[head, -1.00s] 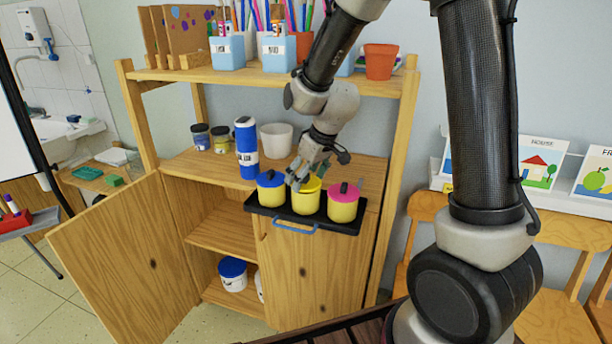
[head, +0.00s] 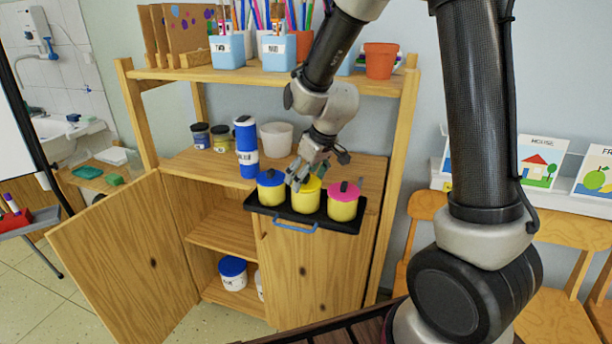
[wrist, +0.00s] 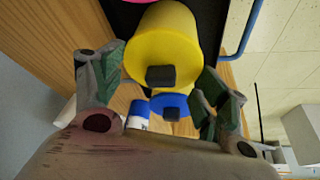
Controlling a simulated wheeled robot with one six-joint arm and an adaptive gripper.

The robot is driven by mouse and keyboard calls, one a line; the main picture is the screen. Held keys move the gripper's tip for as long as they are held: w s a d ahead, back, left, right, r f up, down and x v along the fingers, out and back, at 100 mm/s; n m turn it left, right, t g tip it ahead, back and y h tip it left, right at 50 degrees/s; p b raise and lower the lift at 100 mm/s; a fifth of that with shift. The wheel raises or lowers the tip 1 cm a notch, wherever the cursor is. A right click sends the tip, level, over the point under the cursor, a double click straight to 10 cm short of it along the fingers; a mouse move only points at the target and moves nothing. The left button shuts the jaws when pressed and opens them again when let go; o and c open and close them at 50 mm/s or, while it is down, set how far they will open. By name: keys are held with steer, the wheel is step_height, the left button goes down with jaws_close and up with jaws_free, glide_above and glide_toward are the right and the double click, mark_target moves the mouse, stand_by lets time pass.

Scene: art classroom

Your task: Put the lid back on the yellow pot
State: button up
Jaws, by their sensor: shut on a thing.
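Three yellow pots stand in a row on a black tray (head: 337,226). The middle one, the yellow pot (head: 306,204), sits between a blue-lidded pot (head: 271,196) and a pink-lidded pot (head: 343,209). The yellow lid (head: 312,184), with a black knob (wrist: 160,76), is at the yellow pot's top. My gripper (head: 298,180) is above it, its fingers at either side of the lid in the wrist view, shut on it. The fingers partly hide the lid in the head view. I cannot tell whether a gap remains between lid and pot.
The tray has a blue handle (head: 296,229) and rests on the wooden shelf (head: 190,163) near its front edge. A blue bottle (head: 246,148) and a white bowl (head: 277,138) stand behind to the left. An open cabinet door (head: 120,255) juts out at lower left.

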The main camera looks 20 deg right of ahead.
steer(key=o, duration=0.9)
steer(key=shift+r, duration=3.5)
jaws_close()
steer(key=shift+f, duration=0.3)
